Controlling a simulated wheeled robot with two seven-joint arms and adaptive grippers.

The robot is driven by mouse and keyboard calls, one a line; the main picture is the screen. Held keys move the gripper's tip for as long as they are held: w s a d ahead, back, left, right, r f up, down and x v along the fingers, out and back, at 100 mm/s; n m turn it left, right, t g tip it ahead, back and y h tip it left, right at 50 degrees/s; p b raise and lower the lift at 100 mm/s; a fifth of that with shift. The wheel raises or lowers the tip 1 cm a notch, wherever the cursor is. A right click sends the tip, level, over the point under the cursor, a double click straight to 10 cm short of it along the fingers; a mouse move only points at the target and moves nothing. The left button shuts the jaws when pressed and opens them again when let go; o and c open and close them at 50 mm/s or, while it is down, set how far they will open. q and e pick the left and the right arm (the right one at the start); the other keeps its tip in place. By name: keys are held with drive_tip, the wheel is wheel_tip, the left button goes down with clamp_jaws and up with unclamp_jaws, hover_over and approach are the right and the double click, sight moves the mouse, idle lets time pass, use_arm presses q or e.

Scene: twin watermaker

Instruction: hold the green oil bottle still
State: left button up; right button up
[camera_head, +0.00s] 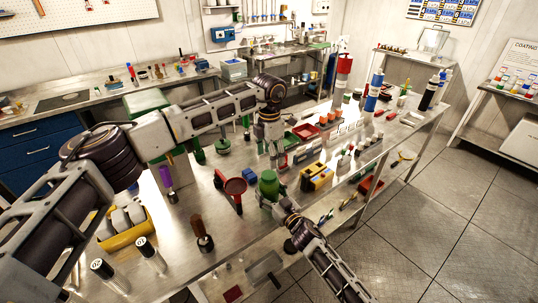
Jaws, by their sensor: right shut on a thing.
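The green oil bottle (268,186) stands near the front edge of the steel table, right of the picture's middle. My right arm comes in from the lower right, and its gripper (279,204) is shut on the bottle at its near side. The fingers and the lower part of the bottle are hard to make out. My left arm crosses from the left, and its gripper (280,155) points down over the table behind the bottle. Its fingertips are small and unclear, so I cannot tell whether it is open or shut.
A yellow tray (127,231) and a dark brown bottle (203,240) stand at the front left. Red bins (306,131) stand farther back.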

sight(269, 174)
use_arm(q)
drive_tip(key=n, duration=0.4)
drive_tip(key=shift+a+n, duration=0.1)
drive_tip(key=shift+n, duration=0.3)
drive_tip(key=n, duration=0.4)
drive_tip(key=shift+n, duration=0.4)
drive_tip(key=n, duration=0.4)
drive_tip(key=shift+s+a+n, duration=0.1)
drive_tip(key=shift+n, duration=0.3)
drive_tip(key=n, duration=0.4)
drive_tip(key=shift+n, duration=0.4)
drive_tip(key=shift+f, duration=4)
